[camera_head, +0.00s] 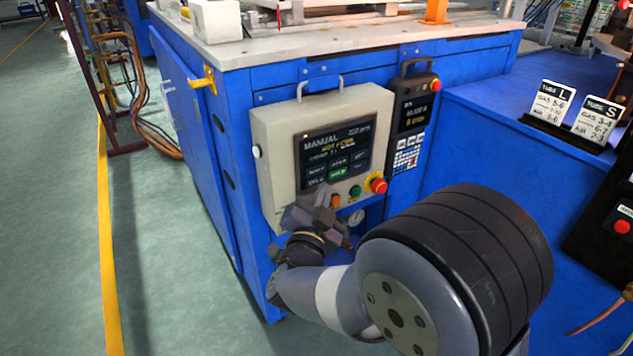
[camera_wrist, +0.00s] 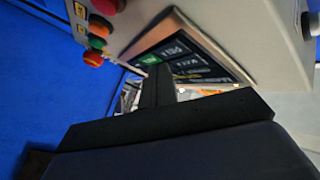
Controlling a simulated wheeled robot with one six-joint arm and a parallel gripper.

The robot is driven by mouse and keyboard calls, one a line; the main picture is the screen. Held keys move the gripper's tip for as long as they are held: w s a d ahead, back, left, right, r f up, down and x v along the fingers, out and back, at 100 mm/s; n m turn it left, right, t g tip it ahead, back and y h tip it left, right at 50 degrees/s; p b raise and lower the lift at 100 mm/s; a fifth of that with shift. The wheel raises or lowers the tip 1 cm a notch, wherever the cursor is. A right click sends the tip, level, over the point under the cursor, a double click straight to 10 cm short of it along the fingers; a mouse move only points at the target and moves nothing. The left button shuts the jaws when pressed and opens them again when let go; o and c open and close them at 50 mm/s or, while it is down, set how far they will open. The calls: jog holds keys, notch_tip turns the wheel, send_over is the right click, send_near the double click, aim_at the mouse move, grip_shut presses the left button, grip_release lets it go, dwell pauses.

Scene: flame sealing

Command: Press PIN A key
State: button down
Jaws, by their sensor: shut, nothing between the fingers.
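The control panel is a beige box (camera_head: 268,135) on the front of the blue machine, with a dark screen (camera_head: 340,140) headed MANUAL. Two rows of small keys fill its lower part, one of them lit green (camera_head: 338,174). The other labels are too small to read surely, so I cannot tell which is PIN A. My gripper (camera_head: 322,197) is in front of the box's lower edge, below the screen. In the wrist view the screen (camera_wrist: 185,58) appears tilted, with the green key beside the dark fingers (camera_wrist: 157,80). The fingers are shut and empty. I cannot tell whether they touch the panel.
Below the screen are an orange button (camera_head: 334,201), a green button (camera_head: 355,192) and a red emergency stop (camera_head: 378,185). A dark handheld unit with a keypad (camera_head: 408,158) hangs to the right. A handle (camera_head: 320,82) tops the box. The floor at left is clear.

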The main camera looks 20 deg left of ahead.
jog(key=s+d+b, duration=0.1)
jog(key=s+d, duration=0.2)
jog(key=shift+s+d, duration=0.15)
jog(key=shift+d, duration=0.25)
dwell(0.7)
jog(key=p, duration=0.1)
jog(key=w+a+p, duration=0.1)
jog(key=shift+a+r+p, duration=0.1)
jog(key=shift+r+p, duration=0.15)
jog(key=shift+p, duration=0.05)
jog(key=s+d, duration=0.1)
jog(key=s+d+b, duration=0.2)
jog(key=d, duration=0.1)
jog(key=shift+s+f, duration=0.25)
